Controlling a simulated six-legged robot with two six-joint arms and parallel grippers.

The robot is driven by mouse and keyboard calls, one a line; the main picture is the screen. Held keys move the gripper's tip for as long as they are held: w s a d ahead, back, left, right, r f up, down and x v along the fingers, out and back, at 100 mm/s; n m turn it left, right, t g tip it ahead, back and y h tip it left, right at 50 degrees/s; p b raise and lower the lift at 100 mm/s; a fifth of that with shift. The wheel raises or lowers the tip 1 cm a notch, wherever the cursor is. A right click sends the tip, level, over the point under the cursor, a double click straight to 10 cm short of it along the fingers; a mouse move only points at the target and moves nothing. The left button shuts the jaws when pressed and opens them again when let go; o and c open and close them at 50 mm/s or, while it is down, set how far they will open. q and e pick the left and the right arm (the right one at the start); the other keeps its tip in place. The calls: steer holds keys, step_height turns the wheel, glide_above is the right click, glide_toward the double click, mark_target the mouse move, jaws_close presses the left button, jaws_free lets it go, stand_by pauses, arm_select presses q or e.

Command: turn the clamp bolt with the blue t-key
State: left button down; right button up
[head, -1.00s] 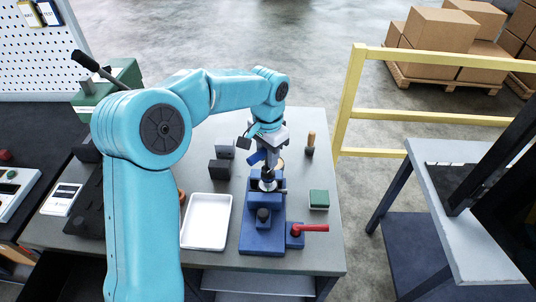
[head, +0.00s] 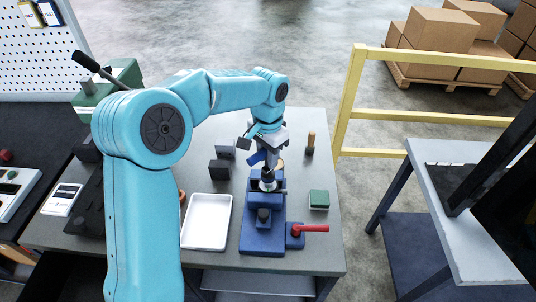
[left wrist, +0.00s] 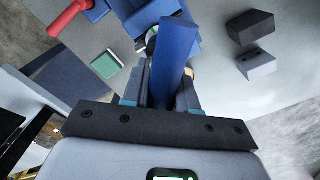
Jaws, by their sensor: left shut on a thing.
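My left gripper (head: 265,160) points down over the blue clamp fixture (head: 262,236) on the grey trolley top. It is shut on the blue t-key (left wrist: 169,62), whose bar shows between the fingers in the left wrist view. The key's lower end is over a round metal part (head: 268,185) at the clamp; whether it is seated on the bolt is hidden. The clamp has a red lever (head: 312,228) on its right side, also seen in the left wrist view (left wrist: 68,18). My right gripper is not in view.
A white tray (head: 206,222) lies left of the clamp. Dark blocks (head: 219,169) stand behind the tray. A green block (head: 319,199) lies right of the clamp, and a wooden-handled tool (head: 310,143) stands behind it. A yellow railing (head: 435,115) runs beyond the trolley.

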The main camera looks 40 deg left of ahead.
arm_select(q)
steer(key=shift+f+b, duration=1)
steer(key=shift+f, duration=0.4)
steer(key=shift+r+m+p, duration=0.15)
steer(key=shift+m+p, duration=0.3)
steer(key=shift+m, duration=0.45)
steer(key=m, duration=0.3)
steer(key=shift+p, duration=0.35)
steer(key=shift+m, duration=0.7)
steer(key=shift+r+p, duration=1.8)
steer(key=shift+r, duration=1.85)
